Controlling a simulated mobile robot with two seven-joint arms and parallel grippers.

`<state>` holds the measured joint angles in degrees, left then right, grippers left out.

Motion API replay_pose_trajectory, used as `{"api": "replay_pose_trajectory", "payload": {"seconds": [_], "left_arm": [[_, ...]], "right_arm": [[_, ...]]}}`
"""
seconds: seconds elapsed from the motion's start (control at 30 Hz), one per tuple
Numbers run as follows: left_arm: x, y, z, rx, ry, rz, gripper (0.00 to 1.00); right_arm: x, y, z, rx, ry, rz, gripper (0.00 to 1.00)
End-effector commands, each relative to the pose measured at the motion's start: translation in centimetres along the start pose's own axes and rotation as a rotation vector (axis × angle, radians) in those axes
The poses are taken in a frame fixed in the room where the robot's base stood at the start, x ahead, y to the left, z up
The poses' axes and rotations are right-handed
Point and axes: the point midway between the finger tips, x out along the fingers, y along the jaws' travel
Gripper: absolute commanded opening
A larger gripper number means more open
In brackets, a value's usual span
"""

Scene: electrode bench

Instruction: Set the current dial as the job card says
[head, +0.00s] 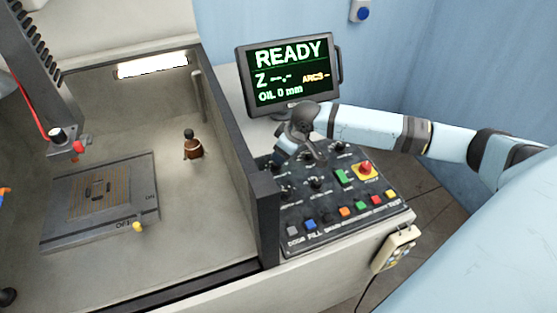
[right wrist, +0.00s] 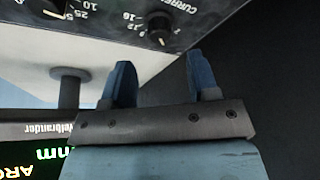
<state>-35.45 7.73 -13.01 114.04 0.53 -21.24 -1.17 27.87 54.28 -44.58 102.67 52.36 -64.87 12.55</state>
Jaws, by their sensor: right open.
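The current dial (right wrist: 158,28) is a small dark knob at the top of the right wrist view, with part of the word CURRENT and the numbers 9, 12 and 16 beside it. The view is upside down and cuts off part of the scale. My right gripper (right wrist: 163,80) is open and empty, its two blue fingers apart from the knob. In the head view the right gripper (head: 306,148) hangs over the back of the control panel (head: 293,242) and hides part of it. I cannot tell which head-view knob is the current dial. No job card shows. My left gripper is not in view.
A monitor (head: 290,72) reading READY stands close behind the right gripper. Another dial (right wrist: 57,12) lies beside the current dial. Several coloured buttons and a red stop button (head: 365,168) fill the panel. The tank wall (head: 255,180) rises at its left.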

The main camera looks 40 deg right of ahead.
Motion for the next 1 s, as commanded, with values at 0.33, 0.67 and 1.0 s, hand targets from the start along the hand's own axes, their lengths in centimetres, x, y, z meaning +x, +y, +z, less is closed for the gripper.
{"api": "replay_pose_trajectory", "payload": {"seconds": [0.33,0.67,1.0], "left_arm": [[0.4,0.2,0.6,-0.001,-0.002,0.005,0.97],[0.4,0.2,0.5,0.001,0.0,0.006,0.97],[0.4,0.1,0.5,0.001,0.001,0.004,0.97]], "right_arm": [[-6.6,0.0,0.0,0.0,0.0,0.0,0.55],[-7.8,0.0,0.0,0.0,-0.001,-0.001,0.55],[-7.8,0.0,0.0,0.001,-0.001,-0.001,0.55]]}}
